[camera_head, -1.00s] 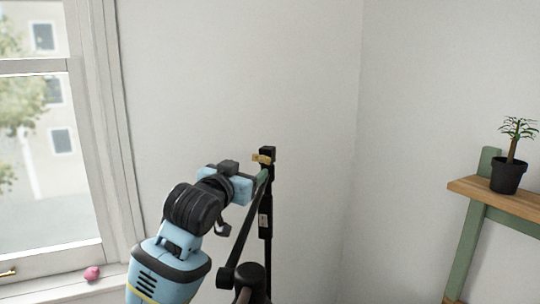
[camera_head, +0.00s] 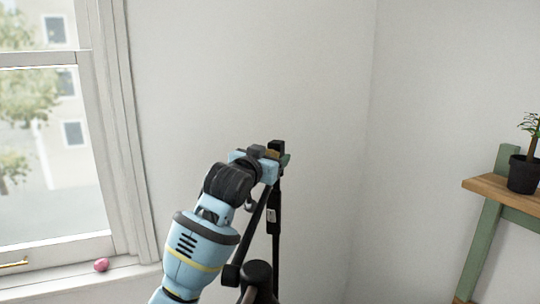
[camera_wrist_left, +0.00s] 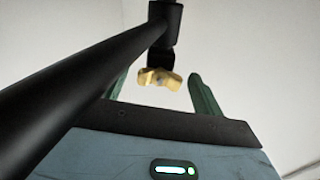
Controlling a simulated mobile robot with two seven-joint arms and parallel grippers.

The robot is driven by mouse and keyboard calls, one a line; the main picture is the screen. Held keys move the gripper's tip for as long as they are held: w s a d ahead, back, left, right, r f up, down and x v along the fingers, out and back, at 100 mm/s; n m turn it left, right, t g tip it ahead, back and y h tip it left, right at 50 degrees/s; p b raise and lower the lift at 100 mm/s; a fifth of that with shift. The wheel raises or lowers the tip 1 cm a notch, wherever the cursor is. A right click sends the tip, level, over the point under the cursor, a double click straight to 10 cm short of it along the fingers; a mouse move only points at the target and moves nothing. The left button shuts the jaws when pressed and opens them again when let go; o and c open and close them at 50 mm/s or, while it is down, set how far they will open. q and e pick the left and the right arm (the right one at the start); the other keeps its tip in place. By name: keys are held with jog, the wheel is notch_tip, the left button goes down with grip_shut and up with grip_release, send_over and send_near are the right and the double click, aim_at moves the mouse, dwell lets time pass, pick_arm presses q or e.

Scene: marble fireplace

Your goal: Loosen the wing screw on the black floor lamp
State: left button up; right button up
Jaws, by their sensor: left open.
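The black floor lamp (camera_head: 276,228) stands upright near the room's corner, with a slanted black arm (camera_wrist_left: 80,85) crossing the left of the left wrist view. The brass-coloured wing screw (camera_wrist_left: 159,79) is near the top of the lamp's pole, and a little of it shows in the head view (camera_head: 272,153). My left gripper (camera_head: 286,160) is at the top of the lamp. In the left wrist view its green fingers (camera_wrist_left: 160,85) are apart, one on each side of the wing screw, with gaps visible. The left finger is partly hidden by the lamp's arm. My right gripper is not seen.
A window with a white sill (camera_head: 80,284) is at the left, and a pink object (camera_head: 101,265) lies on the sill. A wooden shelf with green legs (camera_head: 485,190) holds a potted plant (camera_head: 524,172) at the right. White walls stand behind the lamp.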

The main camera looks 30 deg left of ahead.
pick_arm(q)
jog(key=shift+w, duration=0.6)
jog(key=shift+c, duration=0.3)
jog(key=c, duration=0.9)
jog(key=shift+n, duration=0.8)
jog(key=o, duration=1)
jog(key=shift+c, duration=0.2)
jog(key=shift+s, duration=0.1)
jog(key=s, duration=0.7)
jog(key=shift+s+d, duration=0.2)
jog(key=shift+s, duration=0.1)
